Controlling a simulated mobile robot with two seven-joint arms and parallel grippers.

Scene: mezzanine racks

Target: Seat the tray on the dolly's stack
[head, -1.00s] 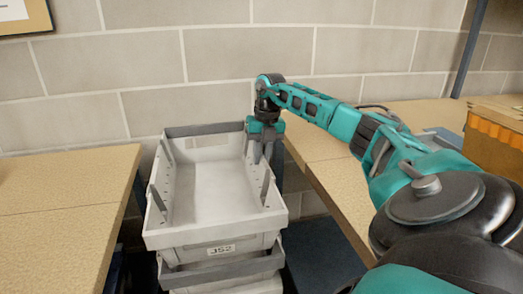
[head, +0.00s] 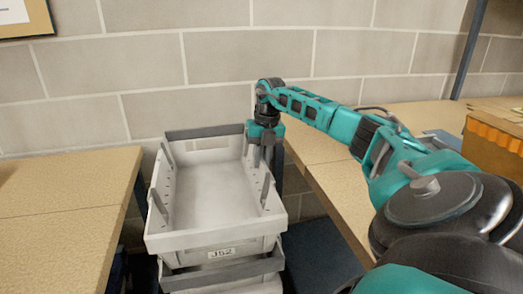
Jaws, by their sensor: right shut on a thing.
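The light grey tray (head: 215,240), empty and with a label on its front, is over the stack between the two tables. My right gripper (head: 266,158) is shut on the tray's right side wall near its far end, pointing down. The stack's upper tray (head: 225,275), with a dark grey bar along its front rim, shows just under the held tray. The two look roughly lined up, but I cannot tell whether the held tray rests fully in it. The dolly is hidden below. My left gripper is not in view.
A wooden table (head: 60,210) stands close on the left and another (head: 345,190) on the right, under my right arm. A brown box with orange contents (head: 495,135) is at the far right. A block wall (head: 230,60) closes off the back.

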